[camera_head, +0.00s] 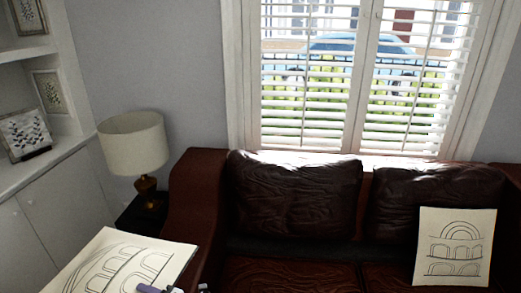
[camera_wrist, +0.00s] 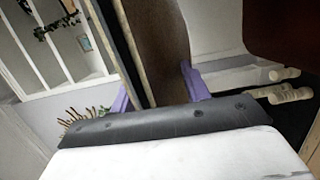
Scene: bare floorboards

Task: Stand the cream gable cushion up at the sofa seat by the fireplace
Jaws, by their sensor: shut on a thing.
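A cream cushion (camera_head: 125,265) with black line-drawn arches is at the lower left of the head view, tilted, in front of the sofa's left arm. My gripper (camera_head: 172,289), with purple fingers, is shut on its near edge, mostly below the frame. In the wrist view my gripper (camera_wrist: 160,92) has a thin panel between its fingers, the held cushion (camera_wrist: 155,45) seen nearly edge-on with a brown face. A second cream arch-patterned cushion (camera_head: 455,247) stands upright on the right of the brown leather sofa (camera_head: 200,210). The fireplace is not clearly visible in the head view.
A lamp (camera_head: 133,145) stands on a dark side table (camera_head: 142,218) beside the sofa's left arm. White shelves and cabinets (camera_head: 60,220) line the left wall. A shuttered window (camera_head: 355,80) is behind the sofa. The left and middle seat (camera_head: 290,275) looks clear.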

